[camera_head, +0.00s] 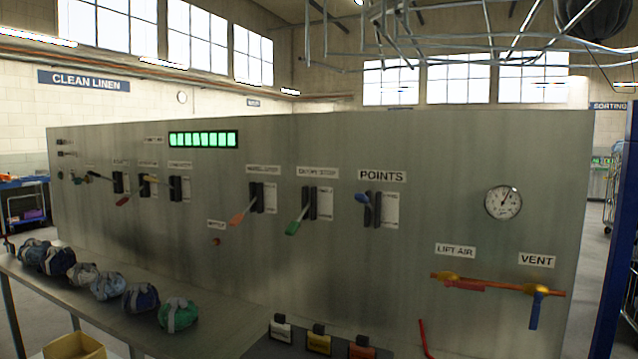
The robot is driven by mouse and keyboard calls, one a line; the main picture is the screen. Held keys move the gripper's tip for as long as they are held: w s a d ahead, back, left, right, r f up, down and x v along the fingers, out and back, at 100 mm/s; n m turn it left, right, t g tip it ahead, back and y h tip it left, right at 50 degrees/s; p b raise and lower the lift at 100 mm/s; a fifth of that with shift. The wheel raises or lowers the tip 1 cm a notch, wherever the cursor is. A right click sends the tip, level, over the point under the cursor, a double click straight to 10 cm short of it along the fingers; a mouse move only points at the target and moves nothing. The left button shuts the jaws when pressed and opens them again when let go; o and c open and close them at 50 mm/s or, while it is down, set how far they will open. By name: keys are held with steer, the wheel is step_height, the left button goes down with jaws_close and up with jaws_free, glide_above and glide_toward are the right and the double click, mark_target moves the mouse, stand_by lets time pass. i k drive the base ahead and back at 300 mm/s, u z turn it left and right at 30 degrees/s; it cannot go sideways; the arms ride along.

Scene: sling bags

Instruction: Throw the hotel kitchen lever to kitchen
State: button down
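A grey upright panel (430,250) carries a row of levers. From the left I see a black lever (98,176), a red-handled one (123,201), a yellow-handled one (150,180), a dark one (176,182), an orange-handled one (239,217), a green-handled one (294,227) and a blue-handled one (363,198). The orange and green handles slant down to the left; the blue one points up to the left under a "POINTS" sign (382,176). The other lever labels are too small to read, so I cannot tell which is the hotel kitchen lever. My gripper is not in view.
Several sling bags (180,315) line a metal bench (225,332) at left. Three switches (318,340) stand at front centre. A gauge (503,203) and an orange pipe (495,285) with a blue-handled vent valve (537,308) are at right. A blue post (612,250) stands beyond.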

mark_target(361, 197)
steer(key=u, duration=0.95)
steer(key=i, duration=0.85)
steer(key=u, duration=0.95)
